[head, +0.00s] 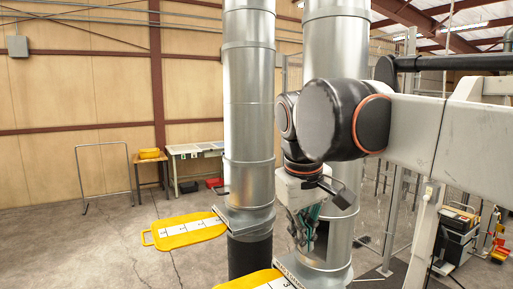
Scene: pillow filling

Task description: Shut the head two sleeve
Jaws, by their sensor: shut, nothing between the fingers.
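Two tall metal ducts stand side by side, a left duct (248,110) and a right duct (335,45). A yellow slide plate (186,231) with a handle and a white numbered strip sticks out to the left from the left duct's collar. A second yellow plate (250,281) sticks out at the right duct's collar, cut off by the bottom edge. Below the left collar hangs a black sleeve (250,256). I cannot tell which duct is head two. My gripper (303,243) points down in front of the right duct, shut and empty, above the second plate. Its fingertips are small and partly unclear.
A wire fence (400,190) stands behind the right duct. A dark bin (457,235) stands at the right. A workbench (200,152) and a table with a yellow container (149,153) stand by the back wall. The concrete floor at left is mostly clear.

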